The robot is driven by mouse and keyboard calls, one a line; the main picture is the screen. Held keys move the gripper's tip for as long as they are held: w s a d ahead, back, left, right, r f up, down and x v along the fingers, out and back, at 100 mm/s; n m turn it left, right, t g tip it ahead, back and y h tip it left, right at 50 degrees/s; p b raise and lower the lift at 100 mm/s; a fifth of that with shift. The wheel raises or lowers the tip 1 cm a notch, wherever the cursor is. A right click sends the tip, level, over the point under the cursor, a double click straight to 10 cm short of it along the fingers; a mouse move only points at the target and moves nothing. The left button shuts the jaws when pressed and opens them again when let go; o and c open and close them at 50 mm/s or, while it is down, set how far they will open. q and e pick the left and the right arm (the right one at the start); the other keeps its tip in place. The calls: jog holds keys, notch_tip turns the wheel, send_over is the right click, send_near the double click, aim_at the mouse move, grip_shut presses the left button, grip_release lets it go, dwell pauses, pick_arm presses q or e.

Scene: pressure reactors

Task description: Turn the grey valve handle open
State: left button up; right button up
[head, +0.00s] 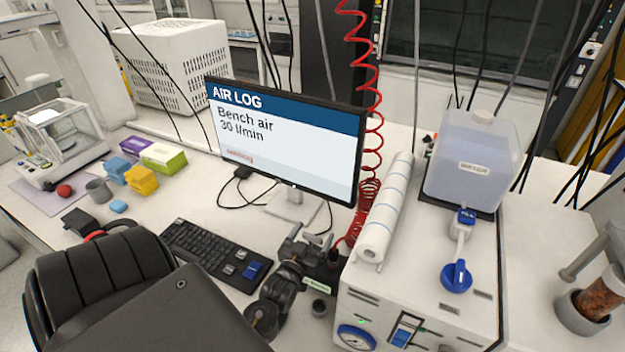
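A dark fitting (335,258) is at the hose's end, close to the fingers. I cannot make out the grey valve handle apart from the grey finger parts, nor whether the fingers touch it. The finger gap is too small to judge. A small green label (317,284) is just right of the gripper. My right gripper is not in view.
The monitor (285,135) reads "Bench air 30 l/min". A keyboard (215,255) lies left of the gripper. The white unit (430,255) on the right carries a paper roll (384,215), a blue-handled tap (456,275) and a water tank (470,160). A small dark knob (320,307) is nearby.

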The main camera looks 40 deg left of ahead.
pick_arm(q)
jog(key=shift+s+d+f+b, duration=0.15)
jog(key=shift+s+b, duration=0.15)
jog(key=shift+s, duration=0.15)
jog(key=b+v, duration=0.3)
jog(key=v, duration=0.7)
jog(key=shift+b, duration=0.4)
